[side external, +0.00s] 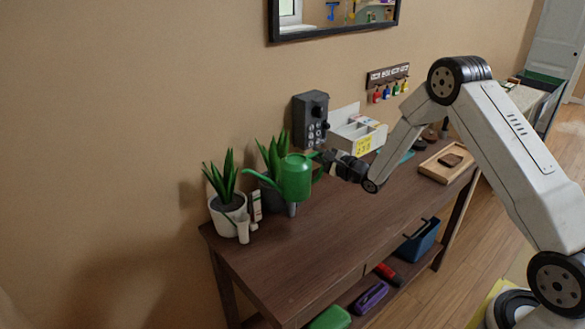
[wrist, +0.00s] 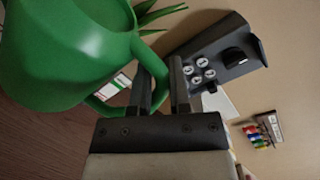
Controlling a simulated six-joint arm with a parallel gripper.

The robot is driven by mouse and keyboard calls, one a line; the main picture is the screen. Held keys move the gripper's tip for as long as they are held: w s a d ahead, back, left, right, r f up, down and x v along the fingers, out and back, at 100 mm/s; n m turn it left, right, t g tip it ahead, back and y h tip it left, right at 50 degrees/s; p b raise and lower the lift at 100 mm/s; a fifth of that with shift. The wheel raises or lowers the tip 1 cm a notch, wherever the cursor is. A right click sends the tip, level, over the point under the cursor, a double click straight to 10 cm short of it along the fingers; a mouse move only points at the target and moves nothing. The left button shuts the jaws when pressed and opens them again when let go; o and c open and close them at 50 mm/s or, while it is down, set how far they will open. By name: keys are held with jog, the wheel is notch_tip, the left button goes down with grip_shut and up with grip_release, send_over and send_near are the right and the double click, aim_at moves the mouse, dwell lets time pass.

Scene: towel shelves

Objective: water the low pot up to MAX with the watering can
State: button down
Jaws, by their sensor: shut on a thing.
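The green watering can (side external: 296,178) is held up over the left part of the table, in front of a plant in a dark pot (side external: 268,197). It looks about upright, with a thin spout toward the left plant. My gripper (side external: 325,158) is shut on its handle, which also shows between the fingers in the wrist view (wrist: 152,62). A white pot (side external: 226,218) with a spiky plant stands at the table's left end, with a pale side tube (side external: 243,229). The can partly hides the dark pot. I cannot read a MAX mark or see any water level.
A small white marked card (side external: 257,205) stands between the pots. A dark grey box with knobs (side external: 310,120) and a white divided box (side external: 357,133) stand along the wall. A wooden tray (side external: 446,163) is at the right. The table's front middle (side external: 320,240) is clear.

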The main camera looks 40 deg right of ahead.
jog(key=shift+r, duration=0.25)
jog(key=shift+r, duration=2.75)
jog(key=shift+f, duration=2.45)
jog(key=shift+r, duration=0.15)
jog(key=shift+w+a+r+n+g, duration=0.1)
jog(key=shift+a+r+n+g, duration=0.3)
jog(key=shift+n, duration=0.6)
jog(key=shift+w+a+r+n+h, duration=0.1)
jog(key=shift+a+r+n+h, duration=0.1)
jog(key=shift+r+n, duration=0.25)
jog(key=shift+a+r+n+h, duration=0.1)
jog(key=shift+a+r+n, duration=0.15)
jog(key=shift+r, duration=0.25)
jog(key=shift+d+g, duration=0.1)
jog(key=shift+g, duration=0.2)
jog(key=shift+f, duration=0.1)
